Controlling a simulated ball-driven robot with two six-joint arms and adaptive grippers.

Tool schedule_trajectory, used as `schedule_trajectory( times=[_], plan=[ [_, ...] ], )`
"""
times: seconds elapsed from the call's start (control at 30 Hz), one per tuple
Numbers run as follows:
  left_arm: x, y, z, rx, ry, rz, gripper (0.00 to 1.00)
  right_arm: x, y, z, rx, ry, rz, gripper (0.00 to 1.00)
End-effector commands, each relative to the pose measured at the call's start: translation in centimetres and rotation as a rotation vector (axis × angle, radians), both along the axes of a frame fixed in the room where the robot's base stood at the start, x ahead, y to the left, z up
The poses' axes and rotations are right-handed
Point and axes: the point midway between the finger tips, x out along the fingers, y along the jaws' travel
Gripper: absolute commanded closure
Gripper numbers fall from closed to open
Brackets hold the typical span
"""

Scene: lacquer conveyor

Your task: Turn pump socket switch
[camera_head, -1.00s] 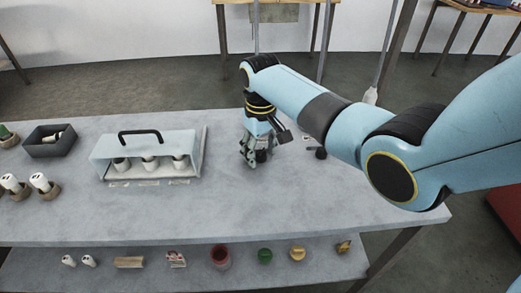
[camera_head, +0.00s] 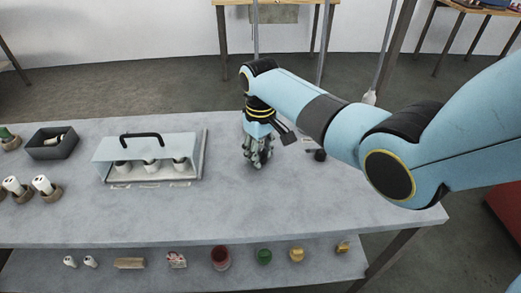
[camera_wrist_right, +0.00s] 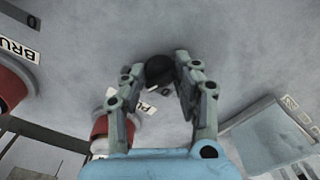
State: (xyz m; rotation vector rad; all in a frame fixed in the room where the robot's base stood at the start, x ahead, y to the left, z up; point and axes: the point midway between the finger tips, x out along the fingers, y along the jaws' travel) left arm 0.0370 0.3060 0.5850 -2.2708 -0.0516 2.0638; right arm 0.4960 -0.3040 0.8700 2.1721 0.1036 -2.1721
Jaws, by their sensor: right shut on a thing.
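My right gripper (camera_head: 258,157) reaches down to the table top, just right of the pale box with a handle. In the right wrist view its two fingers (camera_wrist_right: 159,70) are shut on a dark round knob (camera_wrist_right: 158,72), which looks like the pump socket switch. In the head view the fingers hide the knob. My left gripper is not in view.
The pale box (camera_head: 105,148) with a black handle holds several white cups. A dark tray (camera_head: 50,152) stands at its left. A small black object (camera_head: 318,155) lies right of my gripper. The table front is clear. A lower shelf (camera_head: 200,270) carries small items.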

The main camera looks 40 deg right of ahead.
Motion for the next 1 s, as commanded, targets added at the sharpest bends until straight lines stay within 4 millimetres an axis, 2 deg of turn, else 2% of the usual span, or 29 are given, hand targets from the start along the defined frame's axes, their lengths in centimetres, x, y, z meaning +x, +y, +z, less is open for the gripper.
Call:
schedule_trajectory(
  times=[0.5, 1.0],
  plan=[
    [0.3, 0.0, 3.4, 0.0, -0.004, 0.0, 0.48, 0.0, 0.1, 0.2, 0.002, 0.0, 0.461, 1.0],
    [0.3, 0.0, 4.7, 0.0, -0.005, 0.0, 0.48, 0.0, 0.1, 0.1, 0.002, 0.0, 0.835, 1.0]
  ],
)
